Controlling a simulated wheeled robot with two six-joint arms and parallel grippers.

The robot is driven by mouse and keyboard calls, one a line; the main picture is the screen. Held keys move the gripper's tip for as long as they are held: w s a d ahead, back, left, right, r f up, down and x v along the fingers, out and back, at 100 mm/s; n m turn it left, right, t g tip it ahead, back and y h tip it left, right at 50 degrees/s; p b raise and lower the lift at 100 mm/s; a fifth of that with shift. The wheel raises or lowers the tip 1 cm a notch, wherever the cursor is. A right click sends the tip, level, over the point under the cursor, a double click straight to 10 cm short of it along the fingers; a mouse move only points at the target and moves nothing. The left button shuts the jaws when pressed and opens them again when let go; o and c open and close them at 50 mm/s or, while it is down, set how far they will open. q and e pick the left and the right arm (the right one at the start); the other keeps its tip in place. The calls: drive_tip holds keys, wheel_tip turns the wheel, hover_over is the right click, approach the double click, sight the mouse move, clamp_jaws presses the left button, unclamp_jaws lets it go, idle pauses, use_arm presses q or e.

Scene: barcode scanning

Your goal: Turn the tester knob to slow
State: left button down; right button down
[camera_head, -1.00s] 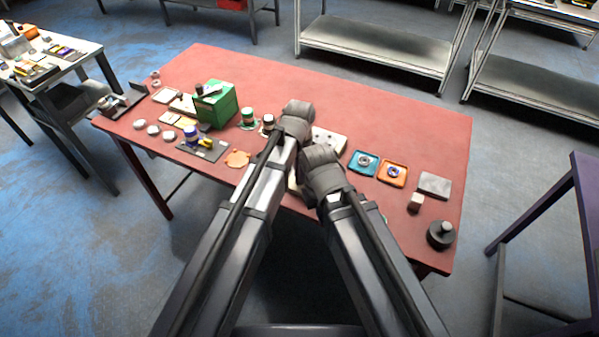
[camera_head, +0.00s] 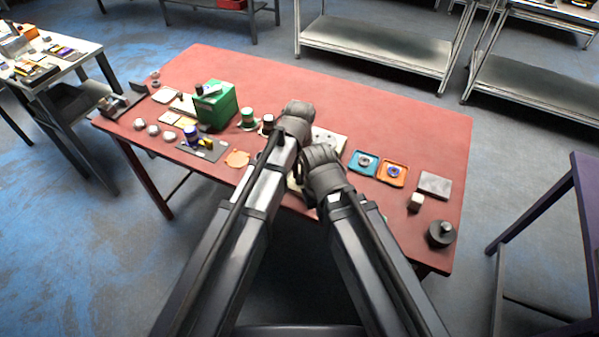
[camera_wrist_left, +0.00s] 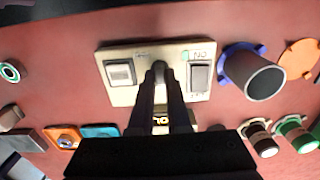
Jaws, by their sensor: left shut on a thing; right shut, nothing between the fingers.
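In the left wrist view a pale tester plate (camera_wrist_left: 128,93) carries a dark knob (camera_wrist_left: 158,68) at its middle, between two light rocker switches. One printed label reads "NO"; other lettering is partly hidden by the fingers. My left gripper (camera_wrist_left: 159,88) is shut on the knob. In the head view my left gripper (camera_head: 297,122) is over the middle of the table, hiding the knob; part of the plate (camera_head: 331,141) shows to its right. My right gripper (camera_head: 322,170) is lower and close beside it; its fingers are mostly hidden, and it is shut with nothing seen in it.
The red table (camera_head: 290,78) has a green box (camera_head: 215,105) at left, with several small parts around it. Blue (camera_head: 363,162) and orange (camera_head: 392,173) trays, a grey slab (camera_head: 434,184) and a black weight (camera_head: 441,234) are at right. The far side is clear.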

sight(299, 176)
idle(0.4)
use_arm(q)
drive_tip(key=c, duration=0.9)
unclamp_jaws()
drive_tip(key=shift+r, duration=0.1)
wheel_tip(299, 176, up, 8)
drive_tip(key=p, duration=0.8)
drive_tip(key=shift+f, duration=0.2)
